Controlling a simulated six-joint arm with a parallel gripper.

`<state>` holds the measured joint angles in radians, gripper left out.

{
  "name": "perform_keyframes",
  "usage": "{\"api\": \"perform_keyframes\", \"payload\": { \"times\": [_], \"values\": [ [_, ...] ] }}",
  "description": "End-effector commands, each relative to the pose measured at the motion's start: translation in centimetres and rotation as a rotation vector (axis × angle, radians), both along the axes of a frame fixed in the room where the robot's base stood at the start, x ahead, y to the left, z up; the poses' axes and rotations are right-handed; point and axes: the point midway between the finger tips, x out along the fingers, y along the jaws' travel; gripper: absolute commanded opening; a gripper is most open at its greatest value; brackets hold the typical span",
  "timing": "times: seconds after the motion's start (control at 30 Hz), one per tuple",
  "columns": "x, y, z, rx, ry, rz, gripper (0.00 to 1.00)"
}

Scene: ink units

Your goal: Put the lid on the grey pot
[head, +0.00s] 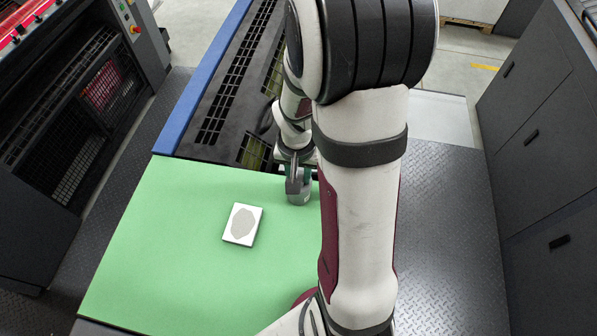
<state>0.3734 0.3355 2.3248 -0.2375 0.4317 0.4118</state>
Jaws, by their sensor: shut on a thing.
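A small grey pot (299,198) stands on the green mat near its far edge, partly hidden by my gripper and close to my arm. My gripper (298,183) points down right at the top of the pot. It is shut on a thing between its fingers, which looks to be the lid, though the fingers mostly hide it. I cannot tell whether the lid touches the pot's rim.
A white card (242,224) with a grey patch lies on the green mat (160,260), left of the pot. The mat's left and front areas are clear. My arm covers the right side. A dark slotted machine bed with a blue edge (205,80) lies behind the mat.

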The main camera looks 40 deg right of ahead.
Motion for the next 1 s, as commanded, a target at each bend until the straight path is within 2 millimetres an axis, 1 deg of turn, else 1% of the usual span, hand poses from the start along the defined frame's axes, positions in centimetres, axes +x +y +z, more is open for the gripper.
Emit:
{"api": "perform_keyframes", "payload": {
  "times": [0.17, 0.8, 0.83, 0.97, 1.0],
  "values": [
    [-0.03, 0.01, -0.29, 0.000, 0.001, 0.000, 0.00],
    [0.01, -0.01, -0.31, 0.000, 0.000, 0.000, 0.00],
    [0.01, -0.01, -0.31, 0.000, 0.000, 0.000, 0.33],
    [0.01, -0.01, -0.31, 0.000, 0.000, 0.000, 0.56],
    [0.01, -0.01, -0.31, 0.000, 0.000, 0.000, 0.64]
  ]
}}
